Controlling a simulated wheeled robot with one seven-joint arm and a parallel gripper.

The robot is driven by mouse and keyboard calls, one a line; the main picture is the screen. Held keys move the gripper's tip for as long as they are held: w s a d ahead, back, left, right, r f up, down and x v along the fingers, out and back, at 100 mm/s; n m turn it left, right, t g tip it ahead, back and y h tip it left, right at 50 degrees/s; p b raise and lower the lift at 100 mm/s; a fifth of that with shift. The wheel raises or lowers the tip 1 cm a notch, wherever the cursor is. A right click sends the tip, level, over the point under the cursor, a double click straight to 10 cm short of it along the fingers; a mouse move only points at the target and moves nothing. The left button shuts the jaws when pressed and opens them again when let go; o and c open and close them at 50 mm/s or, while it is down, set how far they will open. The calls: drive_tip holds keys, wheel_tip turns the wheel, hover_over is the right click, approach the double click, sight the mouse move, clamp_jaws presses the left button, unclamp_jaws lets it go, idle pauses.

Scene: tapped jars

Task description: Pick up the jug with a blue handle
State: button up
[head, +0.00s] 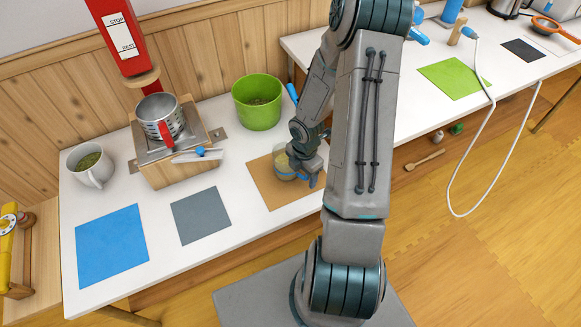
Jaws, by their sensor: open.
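My gripper (305,170) is low over the brown mat (266,187) on the white table, and its jaws are open. A small see-through vessel with yellowish contents (284,167) stands on the mat, right beside or partly between the jaws. A bit of blue shows next to it, but I cannot tell whether this is its handle or part of my gripper. My arm hides part of this spot. A metal jug with a red handle (160,117) stands on a wooden box under a red tap column.
A green pot (257,102) stands behind the gripper, with a blue stick-like thing (292,93) at its right. A white mug (90,165) is at the far left. Blue (111,245) and grey (201,216) mats lie bare. A white cable (480,150) hangs off the right table.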

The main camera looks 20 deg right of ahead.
clamp_jaws()
drive_tip(key=shift+r, duration=0.15)
wheel_tip(320, 180, up, 5)
drive_tip(key=shift+d+f+p, duration=0.15)
drive_tip(key=shift+p, duration=0.9)
drive_tip(key=d+r+p, duration=0.3)
drive_tip(key=d+r, duration=0.3)
drive_tip(key=d, duration=0.5)
drive_tip(key=shift+w+d, duration=0.15)
drive_tip(key=shift+d, duration=0.05)
